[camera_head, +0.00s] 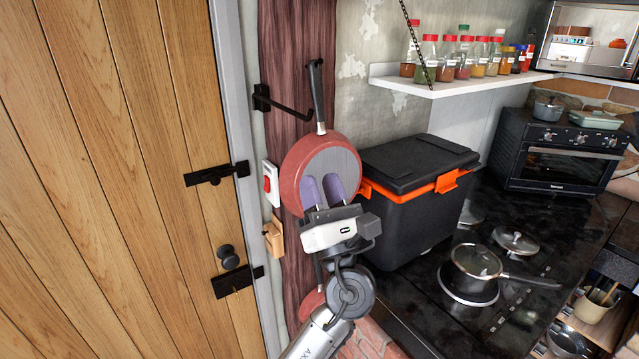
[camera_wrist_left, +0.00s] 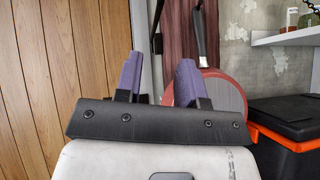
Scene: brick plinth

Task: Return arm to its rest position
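My left gripper (camera_head: 324,188) is raised in front of the wooden post. It is open, with its two purple fingers apart and pointing up. The left wrist view shows the same gripper (camera_wrist_left: 157,78) with nothing between the fingers. The pan also shows in the left wrist view (camera_wrist_left: 225,92), behind and right of the fingers. Whether the fingers touch the pan cannot be told. My right gripper is not in view.
A wooden door (camera_head: 120,150) fills the left. A black and orange cooler (camera_head: 410,215) stands close right of the gripper on a dark counter. A pot (camera_head: 475,265) sits on the hob. A spice shelf (camera_head: 450,85) juts out above. A toaster oven (camera_head: 555,160) stands further right.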

